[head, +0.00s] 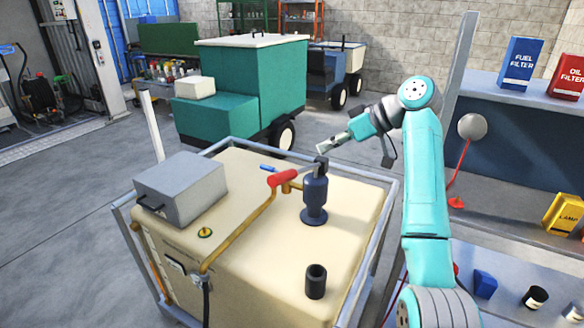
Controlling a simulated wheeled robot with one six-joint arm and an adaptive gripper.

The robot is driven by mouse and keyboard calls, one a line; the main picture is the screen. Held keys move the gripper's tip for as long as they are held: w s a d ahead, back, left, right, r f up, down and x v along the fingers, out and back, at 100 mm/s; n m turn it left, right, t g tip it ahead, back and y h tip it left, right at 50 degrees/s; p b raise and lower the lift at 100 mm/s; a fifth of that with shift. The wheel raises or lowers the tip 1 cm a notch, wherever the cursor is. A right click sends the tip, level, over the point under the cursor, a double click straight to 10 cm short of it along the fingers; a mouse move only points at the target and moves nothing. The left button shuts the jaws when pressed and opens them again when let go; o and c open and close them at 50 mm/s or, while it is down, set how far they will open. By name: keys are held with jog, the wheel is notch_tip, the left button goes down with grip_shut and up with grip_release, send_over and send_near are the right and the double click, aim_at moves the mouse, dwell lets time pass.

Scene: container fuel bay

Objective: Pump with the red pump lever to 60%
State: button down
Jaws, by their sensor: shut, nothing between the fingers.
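The red pump lever (283,178) is a red grip at the left end of a grey bar. The bar runs up and right to the top of the dark blue pump (315,200), which stands upright on the cream tank (255,270). A brass pipe runs left from the pump and down the tank's front. My gripper (323,150) is shut and empty. Its tip is above and right of the lever's grip, near the pump's top; I cannot tell whether it touches the bar. No level reading can be made out.
A grey box (180,188) sits on the tank's left, and a dark open cup (316,281) on its front right. A metal frame (376,262) surrounds the tank. A teal cart (245,90) stands behind. A shelf (495,85) at right holds filter boxes.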

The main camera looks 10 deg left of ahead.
jog(key=shift+w+d+r+m+y, duration=0.2)
jog(key=shift+d+r+y, duration=0.15)
jog(key=shift+r, duration=0.15)
jog(key=shift+w+d+r+m+y, duration=0.1)
jog(key=shift+w+d+r+y, duration=0.1)
jog(key=shift+r+y, duration=0.25)
jog(key=a+f, duration=0.9)
jog(key=shift+a, duration=0.35)
